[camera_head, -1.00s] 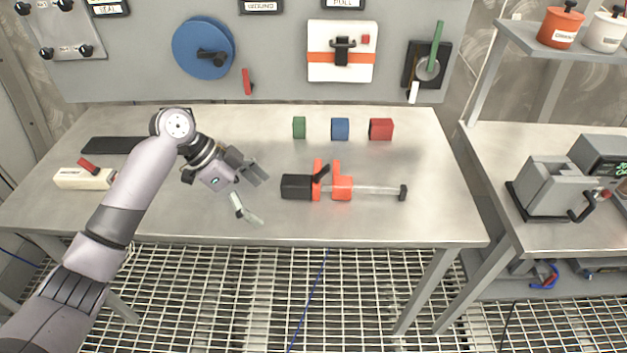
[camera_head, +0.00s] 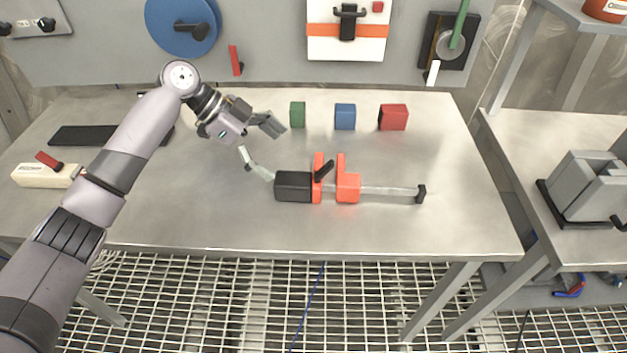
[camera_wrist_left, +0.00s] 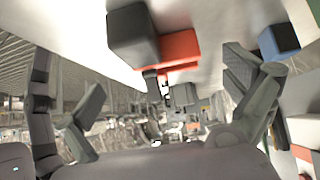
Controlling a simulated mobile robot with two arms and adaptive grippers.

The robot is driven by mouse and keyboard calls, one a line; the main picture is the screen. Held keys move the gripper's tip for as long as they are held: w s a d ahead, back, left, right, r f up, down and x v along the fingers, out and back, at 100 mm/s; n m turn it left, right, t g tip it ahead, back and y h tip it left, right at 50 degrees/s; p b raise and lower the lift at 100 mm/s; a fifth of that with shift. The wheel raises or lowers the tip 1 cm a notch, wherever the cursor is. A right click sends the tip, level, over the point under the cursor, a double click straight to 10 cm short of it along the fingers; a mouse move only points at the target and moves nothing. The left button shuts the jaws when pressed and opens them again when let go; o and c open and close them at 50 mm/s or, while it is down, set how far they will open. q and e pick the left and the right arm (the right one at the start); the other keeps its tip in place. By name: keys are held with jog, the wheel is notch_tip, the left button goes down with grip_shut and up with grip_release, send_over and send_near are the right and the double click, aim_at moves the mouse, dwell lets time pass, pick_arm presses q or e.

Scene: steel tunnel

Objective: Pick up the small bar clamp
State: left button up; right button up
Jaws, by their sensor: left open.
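The small bar clamp (camera_head: 294,187) lies on the steel table, with a black handle end at the left, two orange jaws and a grey bar running right to a black end stop. My left gripper (camera_head: 262,149) is open and empty, above and to the left of the clamp's black handle. One fingertip appears close to the handle's left end; whether it touches cannot be told. In the left wrist view the clamp's black handle (camera_wrist_left: 133,36) and orange part show beyond the spread fingers (camera_wrist_left: 165,105). My right gripper is not in view.
Green (camera_head: 298,114), blue (camera_head: 345,116) and red (camera_head: 393,117) blocks stand behind the clamp. A black flat slab (camera_head: 85,136) and a cream block with a red switch (camera_head: 45,175) lie at the left. The table front (camera_head: 400,235) is clear.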

aim_at(305, 173)
pick_arm(q)
jog(key=x, duration=0.3)
jog(key=shift+d+f, duration=0.35)
jog(key=shift+f, duration=0.05)
jog(key=shift+d+f+p, duration=0.2)
jog(key=shift+d+p, duration=0.05)
jog(key=shift+p, duration=0.1)
jog(key=p+x, duration=0.1)
jog(key=x, duration=0.2)
jog(key=shift+w+d+f, duration=0.15)
jog(key=shift+d+f, duration=0.05)
jog(key=shift+f, duration=0.1)
jog(key=shift+d+f, duration=0.25)
jog(key=shift+f, duration=0.1)
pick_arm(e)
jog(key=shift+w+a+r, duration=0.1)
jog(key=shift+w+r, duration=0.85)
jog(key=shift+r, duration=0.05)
pick_arm(q)
jog(key=c, duration=0.9)
jog(key=shift+w+r, duration=0.1)
jog(key=shift+r, duration=0.05)
jog(key=shift+c, duration=0.4)
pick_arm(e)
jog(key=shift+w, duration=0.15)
